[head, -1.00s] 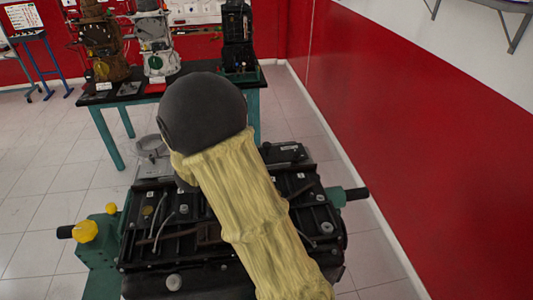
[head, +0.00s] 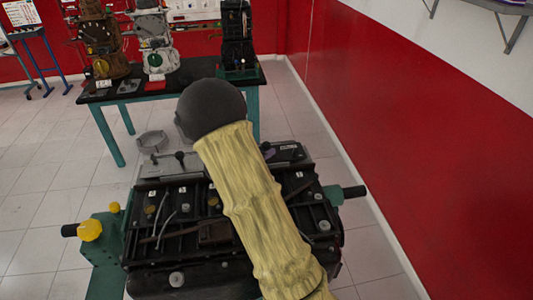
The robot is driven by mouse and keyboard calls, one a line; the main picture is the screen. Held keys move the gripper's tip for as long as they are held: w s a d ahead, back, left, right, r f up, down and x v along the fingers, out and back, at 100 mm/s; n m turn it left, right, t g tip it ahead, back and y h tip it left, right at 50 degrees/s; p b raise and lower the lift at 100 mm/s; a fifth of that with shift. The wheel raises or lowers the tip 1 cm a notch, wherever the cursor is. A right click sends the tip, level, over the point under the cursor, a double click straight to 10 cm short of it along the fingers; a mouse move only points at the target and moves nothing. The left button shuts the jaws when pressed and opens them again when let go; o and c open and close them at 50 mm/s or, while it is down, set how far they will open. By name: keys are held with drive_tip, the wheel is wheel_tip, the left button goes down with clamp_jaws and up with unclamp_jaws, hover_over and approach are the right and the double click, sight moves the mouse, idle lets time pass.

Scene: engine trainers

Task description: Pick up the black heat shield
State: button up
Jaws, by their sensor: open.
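The engine trainer (head: 175,276) stands in front of me on a green stand, its top crowded with black parts. I cannot tell which of these dark parts is the black heat shield; it may be hidden behind my arm. My arm, in a yellow sleeve with a dark round joint at its far end, reaches across the right half of the engine and covers part of it. My gripper does not show; the arm blocks the view of it.
A black-topped table (head: 128,97) with green legs stands behind, holding a brown engine unit (head: 97,45), a grey one (head: 155,45) and a black one (head: 235,40). A red wall (head: 400,130) runs along the right. Tiled floor is clear at left.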

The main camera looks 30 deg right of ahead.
sight(266, 146)
drive_tip(key=p+x, duration=0.1)
drive_tip(key=x, duration=0.3)
drive_tip(key=shift+w+a, duration=0.1)
drive_tip(key=shift+w, duration=0.05)
clamp_jaws()
idle(0.4)
